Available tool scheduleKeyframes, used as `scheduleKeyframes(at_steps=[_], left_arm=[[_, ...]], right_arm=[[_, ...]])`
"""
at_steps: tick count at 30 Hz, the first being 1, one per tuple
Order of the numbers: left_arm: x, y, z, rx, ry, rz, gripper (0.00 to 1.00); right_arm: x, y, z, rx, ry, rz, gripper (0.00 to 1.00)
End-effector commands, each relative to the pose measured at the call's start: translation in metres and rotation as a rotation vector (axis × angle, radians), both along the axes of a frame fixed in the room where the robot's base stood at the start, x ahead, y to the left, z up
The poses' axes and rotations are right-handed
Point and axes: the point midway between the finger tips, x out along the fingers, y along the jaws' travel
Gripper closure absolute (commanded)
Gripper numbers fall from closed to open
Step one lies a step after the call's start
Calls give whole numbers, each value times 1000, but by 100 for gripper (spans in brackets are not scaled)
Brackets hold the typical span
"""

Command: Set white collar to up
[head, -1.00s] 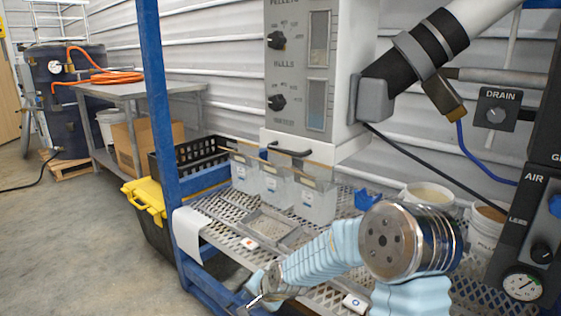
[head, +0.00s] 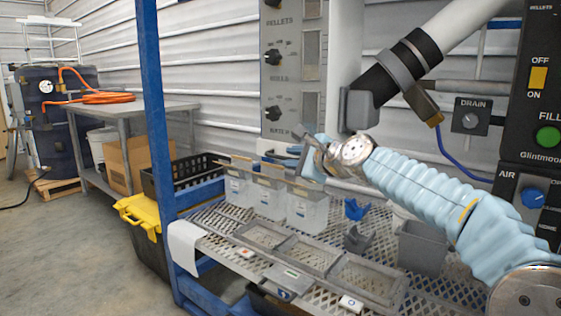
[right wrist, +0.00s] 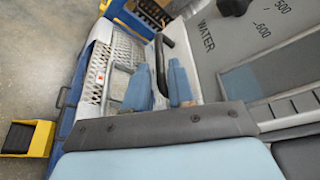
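The white collar (head: 270,147) is the pale block under the grey hopper panel in the head view. My right gripper (head: 306,157) is at its front and hides much of it. In the right wrist view a dark bar handle (right wrist: 160,60) runs down between the two blue fingers of my right gripper (right wrist: 161,88). The handle takes up most of the gap. I cannot tell whether both fingers press on it. My left gripper is not in view.
Clear bins (head: 270,195) stand right below my right gripper on the mesh shelf (head: 212,222). A blue post (head: 158,120) rises on the left. The black pipe joint (head: 392,80) and the control box (head: 530,100) are to the right.

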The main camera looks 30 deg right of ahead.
Motion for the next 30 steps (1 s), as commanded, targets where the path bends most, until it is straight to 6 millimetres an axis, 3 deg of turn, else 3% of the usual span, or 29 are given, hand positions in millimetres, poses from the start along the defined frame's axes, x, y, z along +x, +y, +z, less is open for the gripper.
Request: scheduleKeyframes(at_steps=[3,9,20,24,30], left_arm=[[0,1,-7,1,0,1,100],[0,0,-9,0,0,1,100],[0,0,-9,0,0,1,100],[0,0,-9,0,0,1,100],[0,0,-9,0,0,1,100]], right_arm=[[24,2,-8,-1,2,0,77],[48,3,-12,-1,2,-1,77],[52,4,-12,-1,0,-1,77],[52,4,-12,-1,0,-1,98],[52,4,-12,-1,1,1,100]])
